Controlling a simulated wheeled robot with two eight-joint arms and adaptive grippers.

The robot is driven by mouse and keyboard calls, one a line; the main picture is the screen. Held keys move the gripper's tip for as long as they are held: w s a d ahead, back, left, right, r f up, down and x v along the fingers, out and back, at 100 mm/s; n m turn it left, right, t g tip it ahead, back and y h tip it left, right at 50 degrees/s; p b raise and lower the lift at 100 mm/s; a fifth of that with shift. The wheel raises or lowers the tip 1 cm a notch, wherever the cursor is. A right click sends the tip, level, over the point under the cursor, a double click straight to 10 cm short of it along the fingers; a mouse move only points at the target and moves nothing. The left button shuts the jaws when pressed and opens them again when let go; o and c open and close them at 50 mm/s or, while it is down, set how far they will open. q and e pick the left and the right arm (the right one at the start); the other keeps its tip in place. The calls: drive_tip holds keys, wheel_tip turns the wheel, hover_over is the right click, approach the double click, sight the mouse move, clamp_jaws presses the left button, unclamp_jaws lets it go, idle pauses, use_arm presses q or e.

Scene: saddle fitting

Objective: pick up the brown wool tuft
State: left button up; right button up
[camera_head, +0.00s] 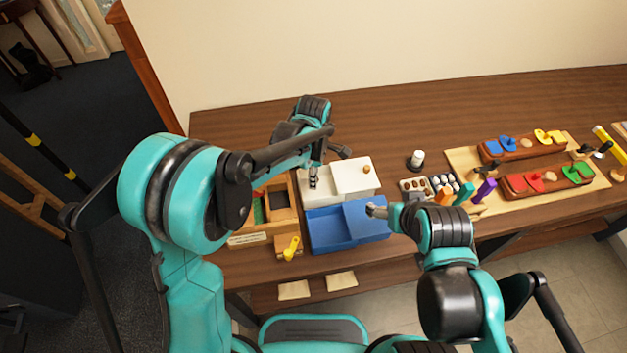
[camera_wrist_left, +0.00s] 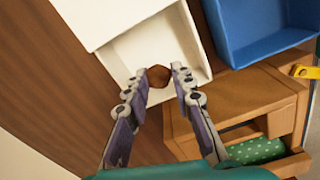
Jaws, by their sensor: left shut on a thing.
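The brown wool tuft (camera_wrist_left: 158,75) sits between the fingertips of my left gripper (camera_wrist_left: 159,72) in the left wrist view. The gripper is shut on it, over the open part of the white box (camera_wrist_left: 200,45). In the head view my left gripper (camera_head: 313,182) points down at the left part of the white box (camera_head: 325,197); the tuft cannot be made out there. My right gripper (camera_head: 374,211) is above the blue box's lid (camera_head: 368,222), apart from the tuft. Its fingers are too small to tell if they are open or shut.
The blue box (camera_head: 332,240) stands in front of the white box. A wooden box (camera_head: 252,240) with compartments is left of them, with a yellow piece (camera_head: 291,248) nearby. Egg-like pieces, coloured clips and a board with saddle-like pieces (camera_head: 535,180) lie to the right. The back of the table is clear.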

use_arm(q)
drive_tip(key=s+d+r, duration=0.2)
drive_tip(key=d, duration=0.1)
drive_tip(key=s+d+r+p, duration=0.1)
drive_tip(key=s+d+r, duration=0.1)
drive_tip(key=d, duration=0.1)
drive_tip(key=s+d+r+p, duration=0.1)
drive_tip(key=s+d+r, duration=0.1)
drive_tip(key=d+r, duration=0.1)
drive_tip(key=shift+s+d, duration=0.3)
drive_tip(key=shift+s, duration=0.1)
